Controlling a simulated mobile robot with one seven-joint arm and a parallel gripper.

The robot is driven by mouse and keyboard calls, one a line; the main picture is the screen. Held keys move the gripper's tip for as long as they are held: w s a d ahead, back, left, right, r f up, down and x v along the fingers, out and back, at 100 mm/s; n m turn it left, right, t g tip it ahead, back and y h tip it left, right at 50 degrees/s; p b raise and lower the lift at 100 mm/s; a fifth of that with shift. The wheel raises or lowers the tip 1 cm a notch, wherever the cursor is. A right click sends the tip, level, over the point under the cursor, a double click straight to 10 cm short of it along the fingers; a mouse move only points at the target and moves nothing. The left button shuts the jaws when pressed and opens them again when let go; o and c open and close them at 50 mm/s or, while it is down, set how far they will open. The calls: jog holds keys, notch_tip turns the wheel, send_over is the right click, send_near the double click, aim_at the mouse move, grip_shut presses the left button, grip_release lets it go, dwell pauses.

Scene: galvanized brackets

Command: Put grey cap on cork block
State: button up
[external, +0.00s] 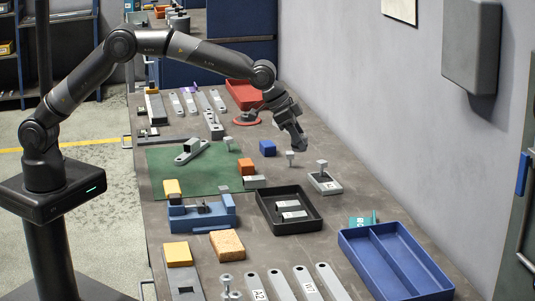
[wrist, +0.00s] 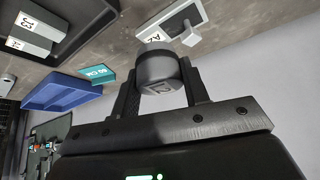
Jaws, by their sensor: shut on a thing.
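My gripper (external: 301,143) is in the air over the far right half of the bench, beyond the black tray. In the wrist view my gripper (wrist: 158,72) is shut on the grey cap (wrist: 157,70), a short cylinder with a dark mark on its face. The cap is hard to make out in the external view. The cork block (external: 227,245), speckled orange-brown, lies on the near part of the bench, in front of the blue vise-like fixture, well apart from my gripper. Its top looks bare. The cork block does not show in the wrist view.
A black tray (external: 262,205) holding labelled brackets stands between my gripper and the cork block. A grey bracket with a post (external: 325,184) is beside it. A divided blue tray (external: 345,240) stands at the near right, a blue fixture (external: 190,224) behind the cork. The wall borders the right.

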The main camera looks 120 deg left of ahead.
jog(key=w+d+r+m+h, duration=0.1)
jog(key=d+m, duration=0.1)
jog(key=d, duration=1)
jog(key=w+d+r+m+h, duration=0.1)
jog(key=w+d, duration=0.1)
jog(key=d, duration=1)
jog(key=s+d+m+h, duration=0.1)
jog(key=s+d+m, duration=0.15)
jog(key=d, duration=1.05)
jog(key=s+d+m+h, duration=0.15)
jog(key=s+d, duration=0.25)
jog(key=d, duration=0.8)
send_over(233, 243)
jog(key=s, duration=0.2)
jog(key=shift+y, duration=0.35)
jog(key=f, duration=0.6)
jog(key=shift+a+f, duration=0.25)
jog(key=shift+f, duration=2.05)
jog(key=shift+f, duration=0.15)
jog(key=o, duration=1)
